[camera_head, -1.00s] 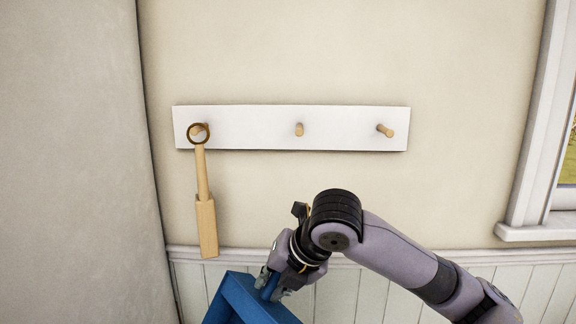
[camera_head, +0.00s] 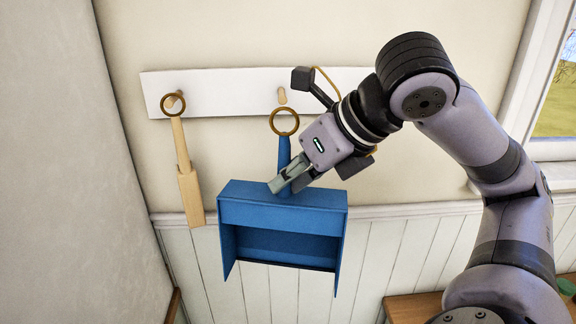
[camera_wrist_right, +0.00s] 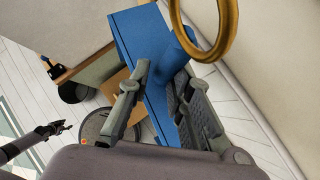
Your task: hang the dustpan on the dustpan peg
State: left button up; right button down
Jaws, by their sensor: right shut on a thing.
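The blue dustpan (camera_head: 282,213) hangs from my right gripper (camera_head: 287,183), which is shut on its handle. A brass ring (camera_head: 284,121) tops the handle and sits just below the middle peg (camera_head: 282,96) in the head view. The ring appears apart from that peg, though depth is hard to judge. In the right wrist view the dustpan (camera_wrist_right: 143,48) and its ring (camera_wrist_right: 228,30) show close beyond the fingers (camera_wrist_right: 160,100). The white peg board (camera_head: 225,95) is on the wall; its right part is hidden behind my right arm. My left gripper is not in the head view.
A wooden brush-like tool (camera_head: 188,190) hangs by its ring on the left peg (camera_head: 174,100). A window frame (camera_head: 520,90) is at the right, and a wooden surface (camera_head: 410,307) is at the lower right. The wall between the tool and dustpan is clear.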

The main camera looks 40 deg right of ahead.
jog(key=shift+r, duration=0.2)
jog(key=w+d, duration=0.4)
jog(key=w, duration=0.1)
jog(key=shift+d, duration=0.15)
dwell(0.7)
jog(key=shift+w+d+p, duration=0.3)
jog(key=shift+w+d, duration=1.05)
jog(key=shift+w, duration=0.15)
dwell(2.4)
jog(key=shift+f+b, duration=0.4)
jog(key=shift+b, duration=0.05)
dwell(1.2)
jog(key=c, duration=1.4)
grip_release()
jog(key=shift+o, duration=0.2)
